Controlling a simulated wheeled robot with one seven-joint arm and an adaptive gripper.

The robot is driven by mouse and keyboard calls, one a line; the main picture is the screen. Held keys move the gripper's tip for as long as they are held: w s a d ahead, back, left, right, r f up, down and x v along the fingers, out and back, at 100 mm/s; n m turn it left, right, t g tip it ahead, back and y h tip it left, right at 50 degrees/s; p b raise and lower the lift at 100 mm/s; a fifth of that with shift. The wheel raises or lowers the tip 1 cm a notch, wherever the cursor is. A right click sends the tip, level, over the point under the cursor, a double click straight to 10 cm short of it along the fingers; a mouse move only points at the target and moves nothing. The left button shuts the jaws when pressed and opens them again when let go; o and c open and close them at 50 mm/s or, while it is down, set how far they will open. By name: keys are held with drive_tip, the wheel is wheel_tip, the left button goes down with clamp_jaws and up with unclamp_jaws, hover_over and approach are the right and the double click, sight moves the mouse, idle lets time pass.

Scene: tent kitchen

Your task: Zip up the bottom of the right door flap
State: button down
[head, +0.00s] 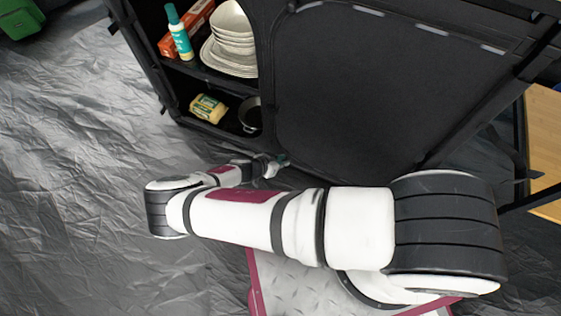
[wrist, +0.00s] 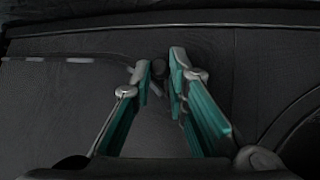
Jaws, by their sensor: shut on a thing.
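The right door flap (head: 355,85) is a large black fabric panel, closed over the right side of the black cabinet. My gripper (head: 281,160) is at the flap's lower left corner, low near the floor. In the wrist view, my gripper's teal-padded fingers (wrist: 161,78) close in on a small dark zipper pull (wrist: 158,74), mostly hidden between the tips. A pale seam or zipper line (wrist: 70,59) runs from the left toward the fingertips. The black flap fabric also fills much of the wrist view (wrist: 60,105). How far the zipper is closed cannot be told.
The cabinet's left side is open, with shelves holding stacked plates (head: 232,45), a teal-capped bottle (head: 179,35), a yellow packet (head: 208,109) and a dark pan (head: 251,115). A wooden surface (head: 544,150) stands at right.

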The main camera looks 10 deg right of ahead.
drive_tip(key=shift+w+a, duration=0.2)
drive_tip(key=shift+a, duration=0.15)
drive_tip(key=c, duration=1.7)
unclamp_jaws()
drive_tip(key=shift+o, duration=0.8)
drive_tip(key=shift+d, duration=0.1)
drive_tip(key=shift+s, duration=0.1)
drive_tip(key=v, duration=1.2)
drive_tip(key=shift+r, duration=0.1)
